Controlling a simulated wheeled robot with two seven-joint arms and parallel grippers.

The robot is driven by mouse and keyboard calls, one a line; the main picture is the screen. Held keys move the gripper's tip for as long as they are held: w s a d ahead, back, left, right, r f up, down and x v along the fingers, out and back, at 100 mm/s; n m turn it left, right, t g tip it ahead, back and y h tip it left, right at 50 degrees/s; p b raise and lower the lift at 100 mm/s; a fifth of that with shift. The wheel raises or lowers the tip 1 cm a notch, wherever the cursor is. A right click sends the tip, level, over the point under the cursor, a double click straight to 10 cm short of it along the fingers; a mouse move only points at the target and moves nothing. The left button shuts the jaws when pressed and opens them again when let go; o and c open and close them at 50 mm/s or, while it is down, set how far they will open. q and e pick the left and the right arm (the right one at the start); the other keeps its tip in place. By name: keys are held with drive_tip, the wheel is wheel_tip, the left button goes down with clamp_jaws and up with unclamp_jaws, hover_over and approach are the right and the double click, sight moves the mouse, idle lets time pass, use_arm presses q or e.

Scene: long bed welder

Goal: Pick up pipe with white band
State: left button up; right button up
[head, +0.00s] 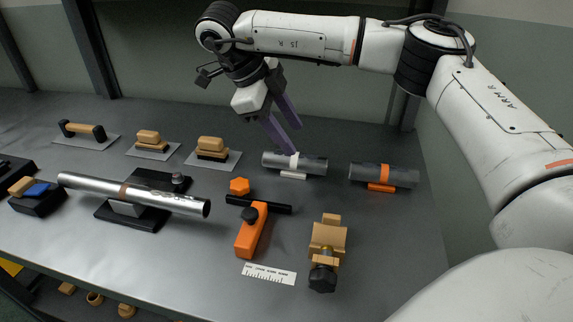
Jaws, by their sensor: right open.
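The pipe with the white band (312,166) is a short grey tube lying on a small white rest (293,175) in the middle of the table. Its white band shows near its middle, partly behind a fingertip. My right gripper (293,140) comes down from above and behind, with its two purple fingers open and empty. One fingertip is at or just above the white band; I cannot tell whether it touches. My left gripper is not in view.
A similar pipe with an orange band (400,175) lies to the right. A long shiny tube (150,197) rests on a black stand to the left. An orange clamp (250,235), a tan clamp (328,240) and a white ruler (269,273) are in front. Tan-handled tools (211,146) stand back left.

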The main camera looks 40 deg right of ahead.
sight(310, 157)
drive_tip(key=x, duration=1)
drive_tip(key=shift+s+r, duration=0.1)
drive_tip(key=shift+s, duration=0.2)
drive_tip(key=c, duration=1)
drive_tip(key=shift+w+r, duration=0.1)
drive_tip(key=shift+r, duration=0.1)
clamp_jaws()
wheel_tip(310, 157, up, 10)
drive_tip(key=shift+f+p, duration=0.1)
drive_tip(key=shift+p, duration=0.2)
